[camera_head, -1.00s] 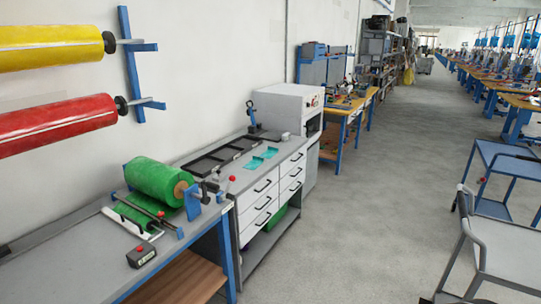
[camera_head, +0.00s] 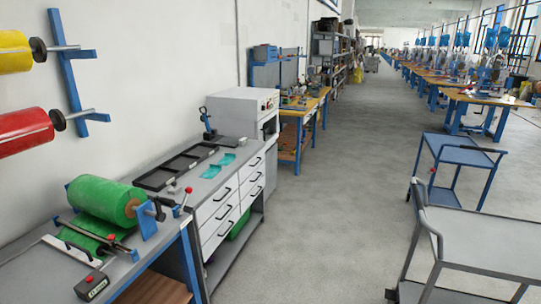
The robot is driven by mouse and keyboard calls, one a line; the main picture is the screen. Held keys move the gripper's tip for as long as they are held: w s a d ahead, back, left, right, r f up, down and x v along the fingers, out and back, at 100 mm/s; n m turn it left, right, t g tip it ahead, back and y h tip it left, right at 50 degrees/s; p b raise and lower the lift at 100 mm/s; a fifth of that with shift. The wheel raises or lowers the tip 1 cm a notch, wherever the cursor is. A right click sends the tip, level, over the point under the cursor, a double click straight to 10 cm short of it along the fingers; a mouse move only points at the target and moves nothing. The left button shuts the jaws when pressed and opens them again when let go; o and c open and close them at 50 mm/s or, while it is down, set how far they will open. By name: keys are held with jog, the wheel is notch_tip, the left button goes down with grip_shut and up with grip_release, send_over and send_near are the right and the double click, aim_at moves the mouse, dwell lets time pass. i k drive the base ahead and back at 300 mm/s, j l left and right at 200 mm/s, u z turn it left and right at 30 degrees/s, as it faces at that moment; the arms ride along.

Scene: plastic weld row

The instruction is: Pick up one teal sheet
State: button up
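Two teal sheets lie on the grey top of the drawer bench along the left wall. One teal sheet (camera_head: 211,171) is nearer to me, and the other teal sheet (camera_head: 227,159) lies just behind it, to the right. Both lie beside a black divided tray (camera_head: 160,178), on its right side. They look thin, with small raised or folded parts that are too small to make out. My gripper is not in view.
A green roll (camera_head: 100,200) on a cutting stand sits on the near-left bench. A white cabinet (camera_head: 236,108) stands behind the drawer bench (camera_head: 228,200). A grey cart (camera_head: 480,240) and a blue cart (camera_head: 455,150) stand at right. The aisle floor between is clear.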

aim_at(228, 158)
jog(key=i+l+u, duration=0.1)
jog(key=i, duration=1.45)
jog(key=i+z, duration=0.1)
jog(key=i, duration=0.95)
jog(key=i+j+z, duration=0.15)
jog(key=i, duration=0.9)
jog(key=i+u, duration=0.95)
jog(key=i+l+u, duration=0.45)
jog(key=i+j, duration=0.05)
